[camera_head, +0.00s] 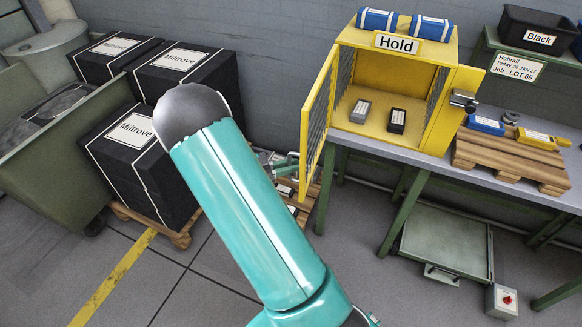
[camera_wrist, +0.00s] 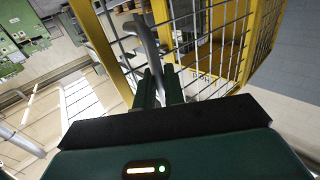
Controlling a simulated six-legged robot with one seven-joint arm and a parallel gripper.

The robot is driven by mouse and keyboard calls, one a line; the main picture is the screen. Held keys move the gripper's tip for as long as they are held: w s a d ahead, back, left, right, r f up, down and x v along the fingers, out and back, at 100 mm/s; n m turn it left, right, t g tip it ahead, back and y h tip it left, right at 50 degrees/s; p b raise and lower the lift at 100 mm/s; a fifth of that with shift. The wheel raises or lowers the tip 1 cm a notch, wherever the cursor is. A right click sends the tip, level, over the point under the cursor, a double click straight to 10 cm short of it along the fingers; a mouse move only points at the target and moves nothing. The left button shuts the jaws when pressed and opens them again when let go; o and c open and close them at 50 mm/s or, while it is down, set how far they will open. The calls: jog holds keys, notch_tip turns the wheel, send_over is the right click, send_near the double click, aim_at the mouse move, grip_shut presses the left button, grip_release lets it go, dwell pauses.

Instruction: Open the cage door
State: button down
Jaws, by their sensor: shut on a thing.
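The yellow cage (camera_head: 440,52), labelled "Hold", stands on the bench. Its yellow-framed mesh door (camera_head: 318,115) is hinged at the left and stands swung outward, so the inside shows. My gripper (camera_head: 287,168) is at the outer side of the door, partly hidden behind my teal arm. In the wrist view, the dark green fingers (camera_wrist: 161,88) are shut on the grey curved door handle (camera_wrist: 143,38). The door's wire mesh (camera_wrist: 205,50) shows just beyond them. The exact contact between fingers and handle is small and partly hidden.
Blue packs (camera_head: 376,19) lie on top. A wooden pallet (camera_head: 510,160) with parts is at right on the bench (camera_head: 420,160).

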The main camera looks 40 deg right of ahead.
jog(key=shift+w+d, duration=0.1)
jog(key=shift+w, duration=0.1)
dwell(0.3)
jog(key=c, duration=1.6)
grip_release()
jog(key=shift+d, duration=0.1)
jog(key=v, duration=1.4)
jog(key=shift+r, duration=0.1)
